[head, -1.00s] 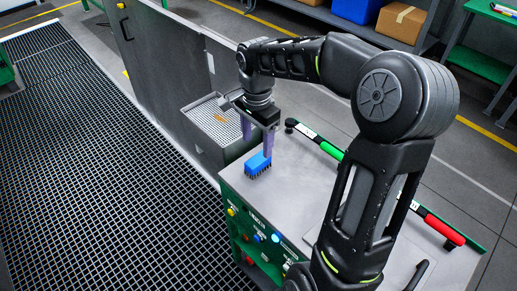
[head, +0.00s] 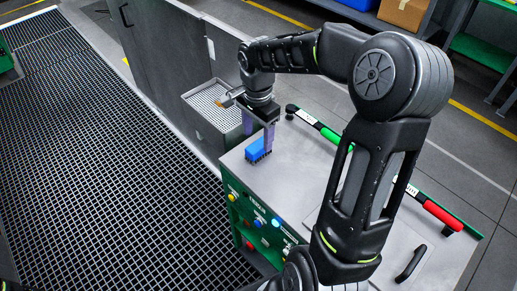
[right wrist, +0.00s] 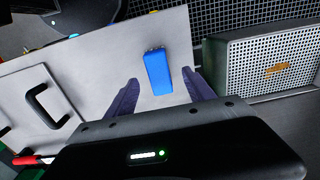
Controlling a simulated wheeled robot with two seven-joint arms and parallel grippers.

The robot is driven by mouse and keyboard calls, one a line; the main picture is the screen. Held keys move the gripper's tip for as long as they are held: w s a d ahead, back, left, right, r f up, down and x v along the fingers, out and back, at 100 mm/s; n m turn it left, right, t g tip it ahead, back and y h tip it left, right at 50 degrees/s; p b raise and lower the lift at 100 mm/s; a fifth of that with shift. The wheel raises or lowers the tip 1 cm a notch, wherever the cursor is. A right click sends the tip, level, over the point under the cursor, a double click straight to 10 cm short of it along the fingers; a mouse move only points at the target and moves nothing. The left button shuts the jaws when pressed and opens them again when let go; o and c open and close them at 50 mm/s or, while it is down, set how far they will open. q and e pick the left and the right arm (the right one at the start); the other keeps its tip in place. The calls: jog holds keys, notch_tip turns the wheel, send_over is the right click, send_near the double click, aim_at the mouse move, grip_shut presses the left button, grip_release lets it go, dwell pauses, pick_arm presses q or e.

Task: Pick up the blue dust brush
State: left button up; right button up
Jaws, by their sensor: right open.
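The blue dust brush (head: 255,151) lies on the grey top of the cabinet (head: 300,170), near its left edge, with dark bristles along one side. It also shows in the right wrist view (right wrist: 158,72). My right gripper (head: 258,142) is open, its purple fingers pointing down at the brush. In the right wrist view the brush lies between the two spread fingers (right wrist: 160,80), with a gap on each side. Whether the fingertips are level with the brush is hard to tell. My left gripper is not in view.
A perforated grey box (head: 213,106) stands just beyond the cabinet's left end. A rail with green and red grips (head: 442,216) runs along the far edge, and a black handle (head: 411,263) sits at right. Coloured buttons (head: 259,222) line the front.

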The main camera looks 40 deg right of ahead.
aim_at(259, 145)
notch_tip(259, 145, down, 5)
jog(key=shift+r+p, duration=0.15)
jog(key=shift+p, duration=0.15)
jog(key=shift+s, duration=0.1)
jog(key=shift+c, duration=0.3)
grip_shut()
dwell(0.5)
